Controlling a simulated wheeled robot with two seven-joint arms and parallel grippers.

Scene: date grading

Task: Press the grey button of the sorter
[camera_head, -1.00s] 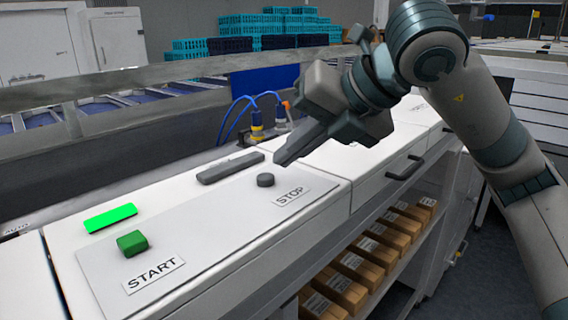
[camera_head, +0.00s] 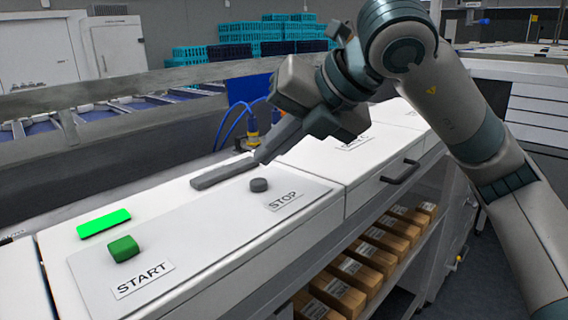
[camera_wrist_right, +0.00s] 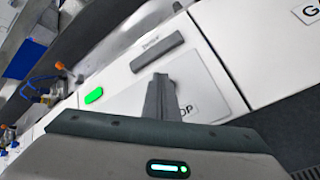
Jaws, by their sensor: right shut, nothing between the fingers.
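The grey button (camera_head: 259,185) is a small round knob on the white panel (camera_head: 205,235), beside the STOP label (camera_head: 285,200). My right gripper (camera_head: 262,158) is shut and empty. Its fingertips point down and left, just above the button in the head view, with a visible gap between them in the picture. In the right wrist view the shut fingers (camera_wrist_right: 160,90) lie over the panel and part of the STOP label (camera_wrist_right: 188,109). The button is hidden there. My left gripper is not in view.
A green button (camera_head: 124,248) sits by the START label (camera_head: 143,280). A lit green strip (camera_head: 104,222) and a raised grey bar (camera_head: 224,172) lie behind the panel. Blue hoses (camera_head: 232,122) stand behind the sorter. Several cardboard boxes (camera_head: 338,292) fill the shelf below.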

